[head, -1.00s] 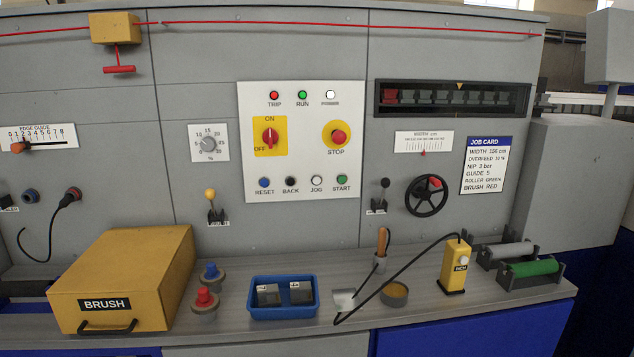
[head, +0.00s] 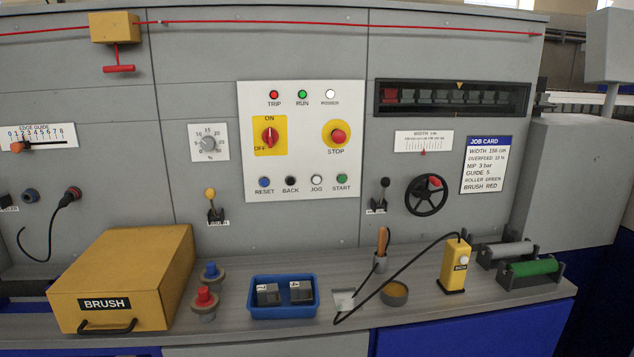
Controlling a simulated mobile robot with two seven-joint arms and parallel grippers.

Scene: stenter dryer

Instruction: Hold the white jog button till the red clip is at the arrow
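The white jog button (head: 317,180) is in the bottom row of the white control panel (head: 300,215), between the black BACK button (head: 290,181) and the green START button (head: 341,179). The red clip (head: 391,96) is at the far left end of the dark window (head: 445,110), with several grey clips to its right. The yellow arrow (head: 459,86) points down at the window's top edge, near its middle, well right of the red clip. Neither of my grippers is in view, and nothing touches the jog button.
A yellow pendant (head: 455,268) with a white button stands on the bench (head: 230,325), its black cable trailing left. A yellow BRUSH box (head: 130,260), red and blue knobs, a blue tray (head: 284,312), a scraper (head: 343,300) and rollers (head: 530,267) also sit there. The panel front is unobstructed.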

